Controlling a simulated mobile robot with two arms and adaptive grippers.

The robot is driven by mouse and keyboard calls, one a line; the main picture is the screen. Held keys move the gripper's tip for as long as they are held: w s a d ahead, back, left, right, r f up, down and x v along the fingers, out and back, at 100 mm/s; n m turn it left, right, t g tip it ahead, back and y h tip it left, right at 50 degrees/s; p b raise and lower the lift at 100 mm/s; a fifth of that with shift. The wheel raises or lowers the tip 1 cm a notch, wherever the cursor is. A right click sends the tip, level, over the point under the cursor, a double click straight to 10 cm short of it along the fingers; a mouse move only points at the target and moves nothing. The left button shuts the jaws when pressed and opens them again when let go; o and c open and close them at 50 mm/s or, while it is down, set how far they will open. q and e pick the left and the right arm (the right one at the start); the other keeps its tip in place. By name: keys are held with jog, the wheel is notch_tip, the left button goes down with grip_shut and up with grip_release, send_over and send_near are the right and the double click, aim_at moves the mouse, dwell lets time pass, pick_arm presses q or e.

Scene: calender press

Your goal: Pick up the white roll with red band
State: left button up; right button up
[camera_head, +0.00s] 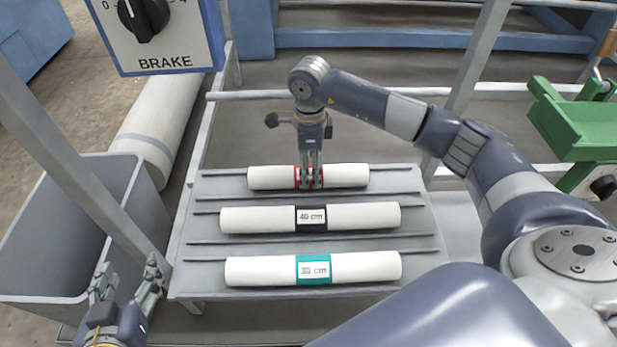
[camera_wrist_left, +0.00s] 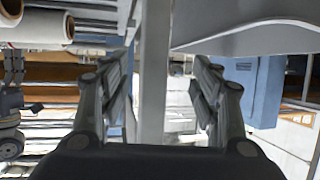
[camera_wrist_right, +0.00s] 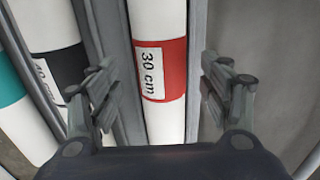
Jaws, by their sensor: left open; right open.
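The white roll with the red band (camera_head: 343,176) lies at the back of the grey rack table, behind the other two rolls. In the right wrist view its red band (camera_wrist_right: 172,68) carries a "30 cm" label. My right gripper (camera_head: 310,184) is over the red band, pointing down. In the right wrist view its open fingers (camera_wrist_right: 162,95) stand on either side of the roll, with gaps to it, empty. My left gripper (camera_head: 128,280) is open and empty at the lower left, near the grey bin. The left wrist view shows no roll between its fingers (camera_wrist_left: 160,100).
A white roll with a black band (camera_head: 250,219) and one with a teal band (camera_head: 260,270) lie in front on the rack table (camera_head: 190,270). A grey bin (camera_head: 60,285) stands left. A post (camera_head: 75,170) rises beside it. A green tray (camera_head: 565,130) is at right.

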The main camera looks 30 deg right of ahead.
aim_at(126, 244)
pick_arm(q)
jog(key=r, duration=0.1)
jog(key=w+r+t, duration=0.1)
jog(key=r, duration=0.1)
jog(key=w+d+r+t, duration=0.1)
jog(key=shift+r+h+b, duration=0.15)
jog(key=shift+h+b, duration=0.2)
jog(key=shift+h, duration=0.05)
pick_arm(e)
notch_tip(126, 244, down, 3)
jog(key=shift+w+f, duration=0.1)
jog(key=c, duration=1.3)
jog(key=shift+c, duration=0.8)
